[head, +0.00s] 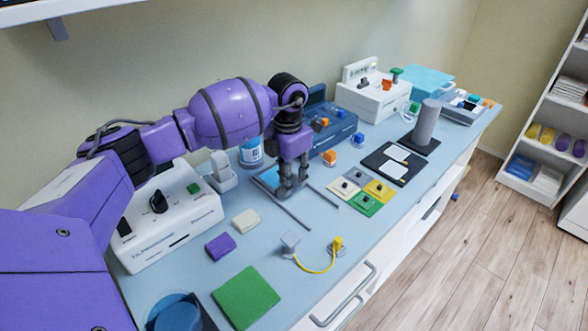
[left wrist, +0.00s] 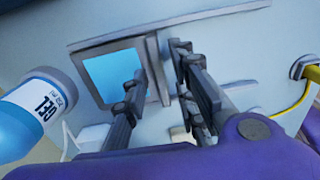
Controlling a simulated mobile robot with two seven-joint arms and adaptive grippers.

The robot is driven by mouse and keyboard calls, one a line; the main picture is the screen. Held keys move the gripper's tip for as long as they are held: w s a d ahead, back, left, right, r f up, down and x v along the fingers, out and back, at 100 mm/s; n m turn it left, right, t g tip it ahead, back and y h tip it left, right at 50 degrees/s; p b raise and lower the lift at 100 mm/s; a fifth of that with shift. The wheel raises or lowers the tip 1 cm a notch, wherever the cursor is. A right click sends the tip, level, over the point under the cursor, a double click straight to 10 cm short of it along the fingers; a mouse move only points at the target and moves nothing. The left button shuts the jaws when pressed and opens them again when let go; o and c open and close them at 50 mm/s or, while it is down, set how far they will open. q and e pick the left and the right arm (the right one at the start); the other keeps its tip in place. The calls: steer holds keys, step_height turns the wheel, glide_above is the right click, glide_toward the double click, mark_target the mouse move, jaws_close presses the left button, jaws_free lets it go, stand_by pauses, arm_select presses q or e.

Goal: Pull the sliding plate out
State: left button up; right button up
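The sliding plate (head: 267,177) is a light blue panel in a grey frame between two thin grey rails on the table. In the left wrist view its blue face (left wrist: 108,75) shows, with an upright grey lip (left wrist: 158,70) along one edge. My left gripper (head: 288,191) points down over the lip end of the plate. In the left wrist view its fingers (left wrist: 160,68) stand apart, one on each side of the lip, with visible gaps. I cannot tell whether either finger touches it. My right gripper is in neither view.
A gel bottle (head: 251,153) stands beside the plate towards the wall. Coloured square tiles (head: 365,204) lie right of the rails. A yellow cable (head: 318,270) and a purple block (head: 220,246) lie nearer the front. The rails' front stretch is clear.

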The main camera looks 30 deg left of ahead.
arm_select(q)
jaws_close()
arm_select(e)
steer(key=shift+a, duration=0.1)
